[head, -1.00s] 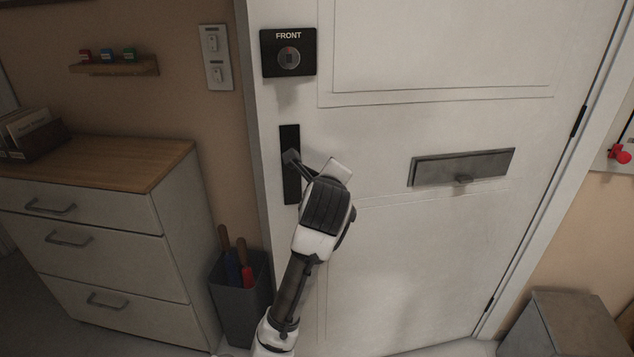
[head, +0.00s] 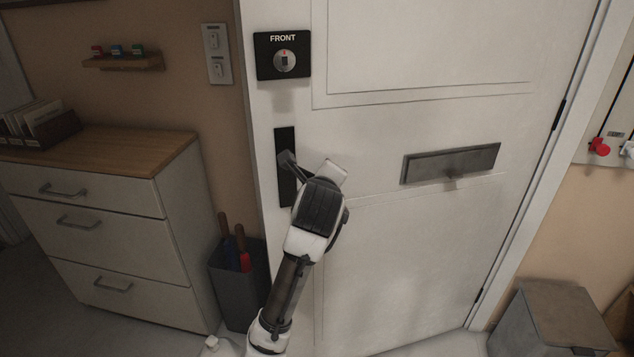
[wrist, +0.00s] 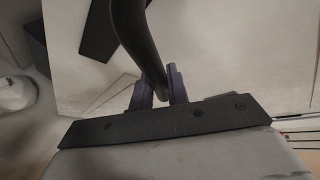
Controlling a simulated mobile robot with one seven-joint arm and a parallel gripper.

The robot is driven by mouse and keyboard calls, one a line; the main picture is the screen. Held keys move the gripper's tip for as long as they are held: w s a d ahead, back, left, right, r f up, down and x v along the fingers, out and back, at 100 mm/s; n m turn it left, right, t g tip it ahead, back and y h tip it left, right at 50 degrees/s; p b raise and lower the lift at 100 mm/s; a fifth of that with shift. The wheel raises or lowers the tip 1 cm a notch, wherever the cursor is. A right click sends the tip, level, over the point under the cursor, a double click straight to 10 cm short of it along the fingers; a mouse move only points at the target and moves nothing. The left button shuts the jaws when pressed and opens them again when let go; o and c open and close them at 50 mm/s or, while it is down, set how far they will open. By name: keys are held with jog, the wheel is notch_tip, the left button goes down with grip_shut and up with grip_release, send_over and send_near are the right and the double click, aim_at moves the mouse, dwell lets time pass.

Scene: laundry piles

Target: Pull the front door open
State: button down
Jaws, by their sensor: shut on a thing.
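The white front door (head: 420,60) fills the middle and right of the head view, with a black "FRONT" lock plate (head: 268,68) near its upper left edge. Below the lock is a dark handle (head: 284,157) on a tall black plate (head: 285,190). My gripper (head: 300,168) reaches the handle from the lower right, its fingertips hard to make out there. In the wrist view, my gripper's purple fingers (wrist: 160,88) are shut around the dark curved handle (wrist: 137,40). I cannot tell whether the door stands ajar.
A drawer cabinet (head: 110,215) stands at left. A dark bin (head: 240,285) with red- and blue-coloured handled items sits between it and the door. A grey letter slot (head: 450,163) is on the door. A grey box (head: 550,325) is on the floor at lower right.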

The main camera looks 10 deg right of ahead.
dwell(0.3)
jog(key=c, duration=1.4)
grip_release()
jog(key=shift+o, duration=0.2)
jog(key=b+v, duration=0.1)
jog(key=v, duration=1.3)
jog(key=shift+b, duration=0.35)
